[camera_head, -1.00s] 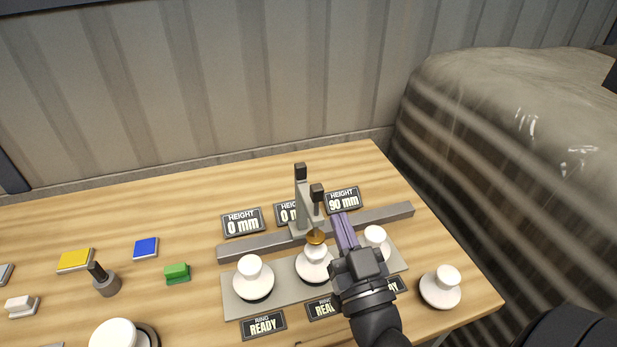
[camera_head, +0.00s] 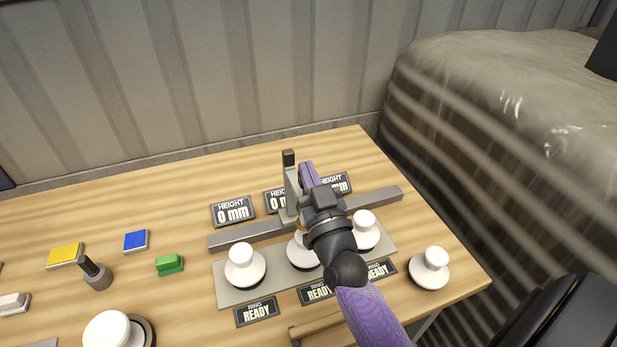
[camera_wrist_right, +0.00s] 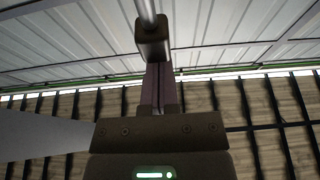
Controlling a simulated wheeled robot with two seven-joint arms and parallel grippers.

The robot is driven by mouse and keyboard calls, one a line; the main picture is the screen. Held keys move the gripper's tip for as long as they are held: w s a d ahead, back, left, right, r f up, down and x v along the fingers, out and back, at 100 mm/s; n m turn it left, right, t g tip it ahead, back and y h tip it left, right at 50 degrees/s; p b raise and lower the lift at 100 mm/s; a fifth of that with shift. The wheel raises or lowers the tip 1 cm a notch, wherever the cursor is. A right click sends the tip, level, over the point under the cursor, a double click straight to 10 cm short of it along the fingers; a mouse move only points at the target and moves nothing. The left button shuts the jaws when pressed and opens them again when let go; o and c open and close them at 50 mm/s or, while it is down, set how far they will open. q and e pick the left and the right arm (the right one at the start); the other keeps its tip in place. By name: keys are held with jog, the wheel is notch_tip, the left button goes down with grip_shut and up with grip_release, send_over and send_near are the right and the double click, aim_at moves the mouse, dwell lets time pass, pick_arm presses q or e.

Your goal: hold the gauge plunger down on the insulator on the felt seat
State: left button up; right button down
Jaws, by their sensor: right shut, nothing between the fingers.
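The gauge (camera_head: 291,190) is a grey upright with a dark cap, standing at the rail behind the middle insulator (camera_head: 300,250). My right gripper (camera_head: 307,171), with purple fingers, is shut and empty beside the upright. Its wrist hides the plunger and part of the middle insulator; only a sliver of the brass foot shows. In the right wrist view, the shut fingers (camera_wrist_right: 160,84) reach to a dark block (camera_wrist_right: 154,42) on a metal rod; I cannot tell whether they touch it. The felt seat under the insulator is mostly hidden. My left gripper is out of view.
White insulators (camera_head: 244,267) and (camera_head: 365,230) flank the middle one on the grey plate (camera_head: 235,296). A loose insulator (camera_head: 430,268) stands at the right. The left height sign (camera_head: 233,211) reads 0 mm.

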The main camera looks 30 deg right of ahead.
jog(key=shift+f, duration=0.15)
notch_tip(320, 180, down, 5)
jog(key=b, duration=0.3)
notch_tip(320, 180, up, 6)
jog(key=p, duration=0.5)
pick_arm(q)
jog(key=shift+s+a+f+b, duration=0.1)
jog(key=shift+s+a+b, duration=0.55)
jog(key=shift+b, duration=0.4)
pick_arm(e)
jog(key=v, duration=1)
jog(key=shift+f, duration=0.45)
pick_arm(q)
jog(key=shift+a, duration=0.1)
pick_arm(e)
jog(key=shift+s, duration=0.1)
